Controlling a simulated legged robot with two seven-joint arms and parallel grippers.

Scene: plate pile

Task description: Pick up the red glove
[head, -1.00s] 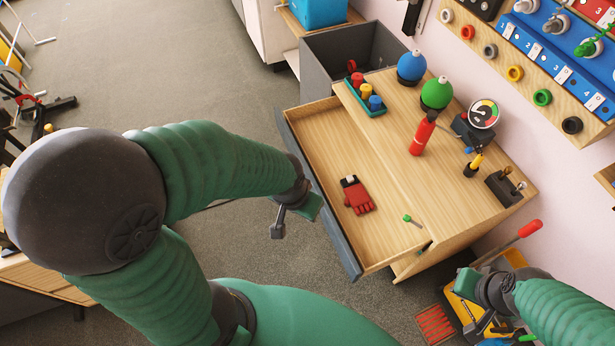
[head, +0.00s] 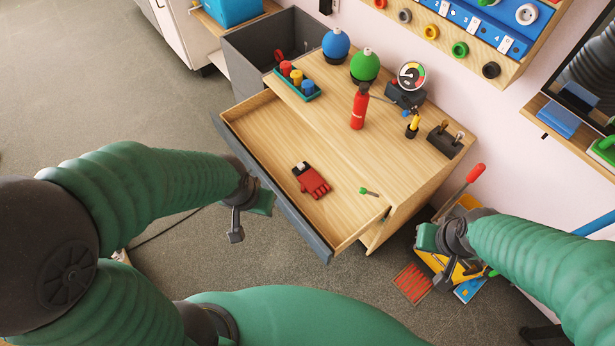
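The red glove (head: 314,183) lies flat in the open drawer (head: 262,135) of the wooden cabinet, with its dark cuff and a white patch toward the upper left. My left gripper (head: 249,215) hangs outside the drawer, to the left of its dark front panel and apart from the glove. Its two fingers look spread with nothing between them. My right gripper (head: 432,238) is at the right, in front of the cabinet's right end and above the toolbox area. Its fingers are partly hidden, so its opening is unclear.
The cabinet top holds a red bottle (head: 360,106), blue (head: 336,43) and green (head: 364,64) round containers, a gauge (head: 411,76) and a small tray of coloured pegs (head: 297,84). A yellow toolbox (head: 462,275) stands on the floor at right.

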